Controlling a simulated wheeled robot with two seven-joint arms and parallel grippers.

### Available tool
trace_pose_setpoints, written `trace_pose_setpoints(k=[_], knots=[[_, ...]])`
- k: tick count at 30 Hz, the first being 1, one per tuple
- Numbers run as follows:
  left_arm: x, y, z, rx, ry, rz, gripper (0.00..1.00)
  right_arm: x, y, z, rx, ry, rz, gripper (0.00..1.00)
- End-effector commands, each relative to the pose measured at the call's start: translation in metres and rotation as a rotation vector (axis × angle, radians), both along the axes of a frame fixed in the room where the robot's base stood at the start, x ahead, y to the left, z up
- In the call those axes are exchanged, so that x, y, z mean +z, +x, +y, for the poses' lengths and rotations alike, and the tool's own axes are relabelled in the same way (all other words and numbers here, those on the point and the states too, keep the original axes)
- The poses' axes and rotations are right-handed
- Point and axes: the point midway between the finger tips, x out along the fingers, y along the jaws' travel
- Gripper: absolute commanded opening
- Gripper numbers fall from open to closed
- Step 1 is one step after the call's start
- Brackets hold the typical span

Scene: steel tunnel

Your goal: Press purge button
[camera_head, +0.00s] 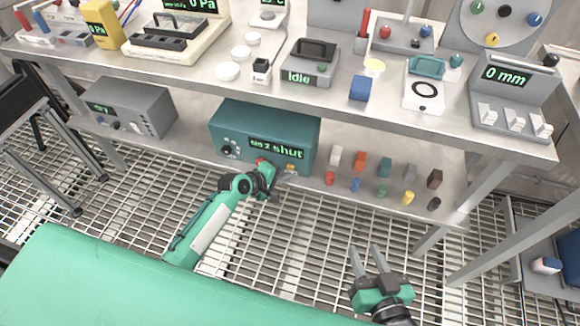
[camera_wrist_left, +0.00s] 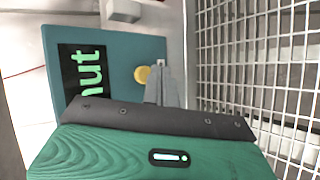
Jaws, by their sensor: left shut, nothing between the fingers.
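A teal box (camera_head: 240,120) with a green-lettered display ending in "shut" stands on the lower shelf; its front also fills part of the left wrist view (camera_wrist_left: 118,45). A small yellow button (camera_wrist_left: 142,75) sits on that front beside the display. It shows in the head view (camera_head: 291,167) near the lower right of the front. No label saying purge is readable. My left gripper (camera_head: 288,176) is shut and empty, its fingertips (camera_wrist_left: 161,68) right beside the yellow button; I cannot tell whether they touch it. My right gripper (camera_head: 365,248) is open and empty over the grating.
A red knob (camera_head: 261,161) is on the box front, partly behind my left gripper. Several small coloured blocks and pegs stand right of the box. A grey device (camera_head: 130,105) stands left of it. The bench top (camera_head: 205,85) above holds many instruments. The grating floor in front is clear.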

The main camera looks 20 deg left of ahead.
Motion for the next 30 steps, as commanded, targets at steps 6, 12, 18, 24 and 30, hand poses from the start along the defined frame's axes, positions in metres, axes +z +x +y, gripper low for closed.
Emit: trace_pose_setpoints(k=[6, 12, 18, 24, 30], knots=[[0.000, 0.000, 0.000, -0.001, 0.001, 0.000, 0.00, -0.001, 0.000, 0.000, 0.000, 0.000, 0.000, 0.36], [0.002, -0.013, 0.000, -0.001, 0.000, 0.003, 0.00, 0.011, 0.000, 0.000, 0.000, 0.000, 0.000, 0.36], [0.002, -0.033, 0.001, 0.000, 0.001, 0.002, 0.00, 0.022, 0.000, 0.000, 0.000, 0.000, 0.000, 0.36], [0.001, -0.048, 0.002, 0.000, 0.001, 0.001, 0.00, 0.029, 0.000, 0.000, 0.000, 0.000, 0.000, 0.36], [0.000, -0.050, 0.002, -0.001, 0.001, 0.000, 0.00, 0.028, 0.000, 0.000, 0.000, 0.000, 0.000, 0.36]])
